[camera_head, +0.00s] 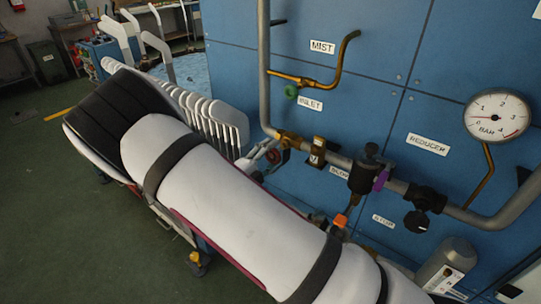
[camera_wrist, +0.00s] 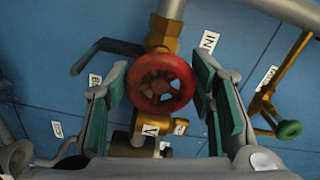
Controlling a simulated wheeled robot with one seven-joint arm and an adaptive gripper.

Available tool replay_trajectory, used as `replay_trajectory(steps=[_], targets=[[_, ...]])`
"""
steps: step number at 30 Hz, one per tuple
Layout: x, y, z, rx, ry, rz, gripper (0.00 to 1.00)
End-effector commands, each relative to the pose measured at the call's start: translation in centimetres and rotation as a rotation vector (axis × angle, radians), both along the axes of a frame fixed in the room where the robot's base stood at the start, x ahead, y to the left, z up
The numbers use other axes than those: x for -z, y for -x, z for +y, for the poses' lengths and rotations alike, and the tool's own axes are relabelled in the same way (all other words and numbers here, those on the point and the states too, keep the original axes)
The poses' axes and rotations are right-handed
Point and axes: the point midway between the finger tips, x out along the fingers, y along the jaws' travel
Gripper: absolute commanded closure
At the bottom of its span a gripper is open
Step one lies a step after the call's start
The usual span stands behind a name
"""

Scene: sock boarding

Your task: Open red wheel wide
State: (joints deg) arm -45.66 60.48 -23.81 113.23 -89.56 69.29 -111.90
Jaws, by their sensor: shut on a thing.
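The red wheel (camera_wrist: 160,84) is a round handwheel on a brass valve, in the middle of the wrist view. In the head view the red wheel (camera_head: 273,157) is a small, partly hidden patch beside the brass fitting on the pipe. My gripper (camera_wrist: 158,90) has its two teal-padded fingers on either side of the wheel, shut on it. In the head view my gripper (camera_head: 262,152) is mostly hidden behind my white arm.
A green knob (camera_head: 291,91) on a brass pipe is above the red wheel. A black reducer with a purple part (camera_head: 381,180), a black knob (camera_head: 416,221) and a pressure gauge (camera_head: 497,116) are to the right. The blue panel (camera_head: 380,100) stands close behind.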

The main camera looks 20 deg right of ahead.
Motion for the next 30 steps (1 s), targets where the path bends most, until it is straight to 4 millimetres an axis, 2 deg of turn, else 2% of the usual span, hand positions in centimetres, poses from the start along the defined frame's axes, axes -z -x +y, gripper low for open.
replay_trajectory(steps=[4, 5, 7, 8, 20, 23, 30], targets=[[0.2, 0.1, 0.0, 0.0, -0.001, 0.006, 0.78], [0.2, 0.1, 0.0, 0.0, -0.002, 0.005, 0.48], [0.2, 0.1, 0.0, 0.0, -0.002, 0.005, 0.32], [0.2, 0.1, 0.0, 0.0, -0.002, 0.005, 0.3], [0.1, 0.3, 0.5, -0.002, -0.001, 0.001, 0.3], [0.1, 0.9, 1.5, -0.004, -0.002, 0.001, 0.3], [0.1, 3.8, 5.4, -0.004, -0.003, 0.002, 0.3]])
